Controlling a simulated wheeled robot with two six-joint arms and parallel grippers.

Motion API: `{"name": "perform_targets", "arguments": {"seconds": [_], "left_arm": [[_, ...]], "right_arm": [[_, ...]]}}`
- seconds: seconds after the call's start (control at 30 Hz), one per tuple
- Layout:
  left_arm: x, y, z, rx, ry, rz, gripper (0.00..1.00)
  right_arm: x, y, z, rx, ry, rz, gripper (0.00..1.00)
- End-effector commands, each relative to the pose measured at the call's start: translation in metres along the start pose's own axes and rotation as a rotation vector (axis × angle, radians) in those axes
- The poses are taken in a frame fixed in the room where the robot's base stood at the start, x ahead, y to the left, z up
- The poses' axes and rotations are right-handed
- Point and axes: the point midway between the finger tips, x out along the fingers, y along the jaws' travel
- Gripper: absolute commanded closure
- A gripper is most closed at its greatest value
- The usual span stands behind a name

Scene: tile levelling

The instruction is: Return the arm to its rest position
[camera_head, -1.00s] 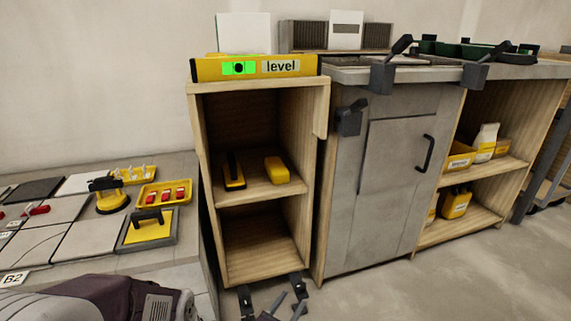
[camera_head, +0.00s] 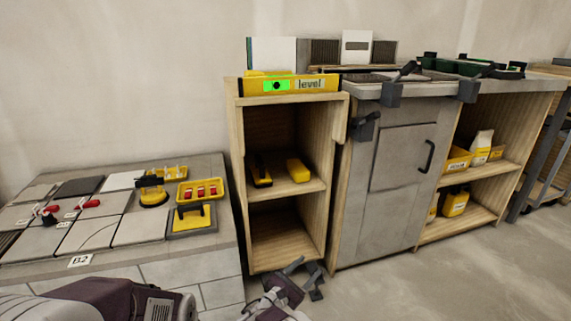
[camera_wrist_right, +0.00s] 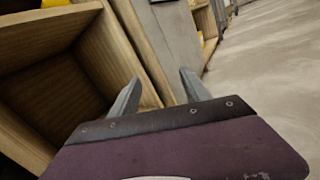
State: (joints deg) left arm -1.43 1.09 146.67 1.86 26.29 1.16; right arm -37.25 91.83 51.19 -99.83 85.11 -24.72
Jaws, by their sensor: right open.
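My right gripper (camera_head: 308,277) is low in front of the wooden shelf unit (camera_head: 237,180), near its base. Its jaws are apart and nothing is between them. In the right wrist view the two grey fingers (camera_wrist_right: 160,78) stand apart before the shelf's side and the floor.
A yellow level (camera_head: 310,85) rests on top of the shelf unit. A grey cabinet (camera_head: 385,200) stands to its right. A tiled bench (camera_head: 150,255) with yellow tools and trays stands to the left. Open floor (camera_head: 450,285) lies at the lower right.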

Motion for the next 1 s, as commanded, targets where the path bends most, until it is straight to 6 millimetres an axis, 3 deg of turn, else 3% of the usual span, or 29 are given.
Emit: {"name": "perform_targets", "arguments": {"seconds": [0.03,0.13,0.23,0.3,0.37,0.4,0.5,0.6,0.73,0.87,1.0], "left_arm": [[-0.015,0.000,-0.002,0.000,0.000,0.000,0.45],[-0.036,0.001,-0.004,0.000,0.000,0.000,0.45],[-0.065,0.001,-0.007,0.000,0.000,0.000,0.45],[-0.088,0.002,-0.009,0.000,0.000,0.000,0.45],[-0.106,0.002,-0.011,0.000,0.000,0.000,0.45],[-0.118,0.002,-0.012,0.000,0.000,0.000,0.45],[-0.142,0.003,-0.015,0.000,0.000,0.000,0.45],[-0.160,0.003,-0.017,0.000,0.000,0.000,0.45],[-0.177,0.003,-0.018,0.000,0.000,0.000,0.45],[-0.182,0.004,-0.019,0.000,0.000,0.000,0.45],[-0.179,0.003,-0.018,0.000,0.000,0.000,0.45]], "right_arm": [[0.014,0.003,0.035,0.027,-0.007,-0.033,0.45],[0.045,-0.004,0.098,0.083,-0.010,-0.127,0.45],[0.082,-0.031,0.178,0.158,0.026,-0.281,0.45],[0.102,-0.065,0.235,0.234,0.084,-0.416,0.45],[0.108,-0.102,0.278,0.321,0.150,-0.543,0.45],[0.106,-0.127,0.300,0.384,0.199,-0.627,0.45],[0.079,-0.185,0.340,0.571,0.325,-0.833,0.45],[0.035,-0.226,0.359,0.774,0.434,-1.018,0.45],[-0.034,-0.254,0.363,1.048,0.542,-1.242,0.45],[-0.102,-0.262,0.347,1.311,0.605,-1.459,0.45],[-0.164,-0.262,0.311,1.546,0.584,-1.719,0.45]]}}
